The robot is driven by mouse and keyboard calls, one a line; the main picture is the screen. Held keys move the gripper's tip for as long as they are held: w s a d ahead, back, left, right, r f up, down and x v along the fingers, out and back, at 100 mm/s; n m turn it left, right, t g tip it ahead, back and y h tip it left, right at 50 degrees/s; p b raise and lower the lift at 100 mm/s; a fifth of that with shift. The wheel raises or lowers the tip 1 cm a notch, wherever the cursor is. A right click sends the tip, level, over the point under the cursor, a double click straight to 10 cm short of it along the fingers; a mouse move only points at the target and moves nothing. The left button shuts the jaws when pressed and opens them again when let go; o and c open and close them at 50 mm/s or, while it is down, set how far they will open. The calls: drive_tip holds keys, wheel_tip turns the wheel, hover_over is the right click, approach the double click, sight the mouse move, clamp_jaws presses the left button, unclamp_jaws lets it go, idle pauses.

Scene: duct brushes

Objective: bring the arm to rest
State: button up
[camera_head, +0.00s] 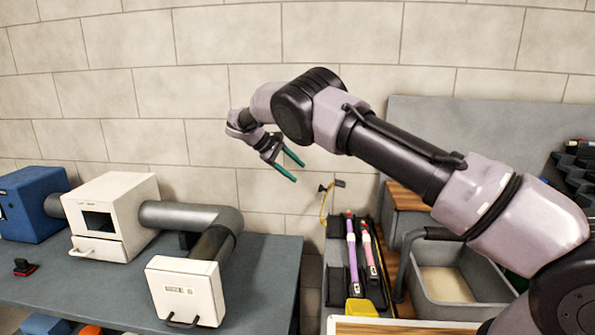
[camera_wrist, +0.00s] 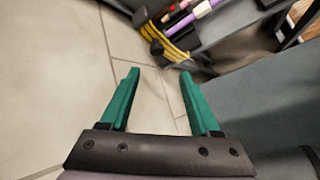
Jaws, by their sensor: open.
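My gripper (camera_head: 289,167) is at the end of my raised arm, in front of the block wall and above the gap between the left bench and the rack on the right. Its two green fingers are apart with nothing between them. In the wrist view my gripper (camera_wrist: 155,80) also shows open and empty, with pale floor tiles beyond the fingers. My arm reaches in from the lower right, and its forearm passes above the rack and a grey bin.
The left bench (camera_head: 262,275) holds a white box with a dark window (camera_head: 110,215), a grey elbow duct (camera_head: 190,216) and a white end box (camera_head: 187,290). The rack holds a purple-handled brush (camera_head: 352,255) and a pink one (camera_head: 369,255). A grey bin (camera_head: 480,300) stands beside it.

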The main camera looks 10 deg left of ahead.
drive_tip(key=s+d+r+m+g+y, duration=0.1)
drive_tip(key=s+d+r+m+y, duration=0.25)
drive_tip(key=d+r, duration=0.85)
drive_tip(key=s+d+r+m+g+y, duration=0.1)
drive_tip(key=s+d+r+m+y, duration=0.2)
drive_tip(key=d+r, duration=0.85)
drive_tip(key=s+d+r+m+t+y, duration=0.2)
drive_tip(key=s+d+r+m+y, duration=0.25)
drive_tip(key=s+d, duration=0.8)
drive_tip(key=s+d+f+m+t, duration=0.1)
drive_tip(key=s+f+m+t, duration=0.1)
drive_tip(key=s, duration=1.5)
drive_tip(key=shift+f+m+t, duration=0.15)
drive_tip(key=shift+m+t, duration=0.75)
drive_tip(key=shift+m, duration=0.1)
